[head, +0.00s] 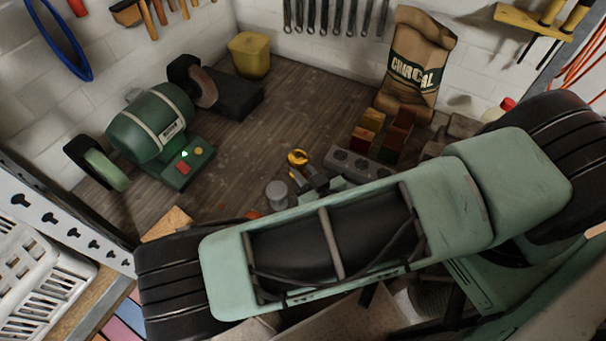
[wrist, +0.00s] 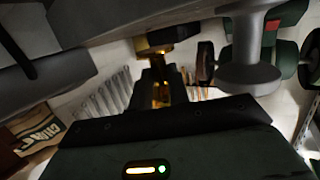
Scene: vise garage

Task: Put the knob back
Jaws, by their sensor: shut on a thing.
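My gripper (head: 312,177) is low over the workbench near the middle of the head view, mostly hidden behind my arm. Its dark fingers are shut on a yellow-gold knob (head: 297,158), which sticks out past the fingertips. In the wrist view the gold knob (wrist: 155,38) shows beyond the fingers of my gripper (wrist: 163,90), with some gold between them. Its far end lies close to a dark grey body at the top; I cannot tell whether they touch. A grey flanged post (wrist: 250,62) stands beside it; its round top (head: 277,190) shows in the head view.
A green bench grinder (head: 152,125) stands at the left. A charcoal bag (head: 415,65), a grey block with round holes (head: 360,165) and several small blocks are to the right. A yellow bin (head: 250,54) is at the back. The bench (head: 290,105) behind the gripper is clear.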

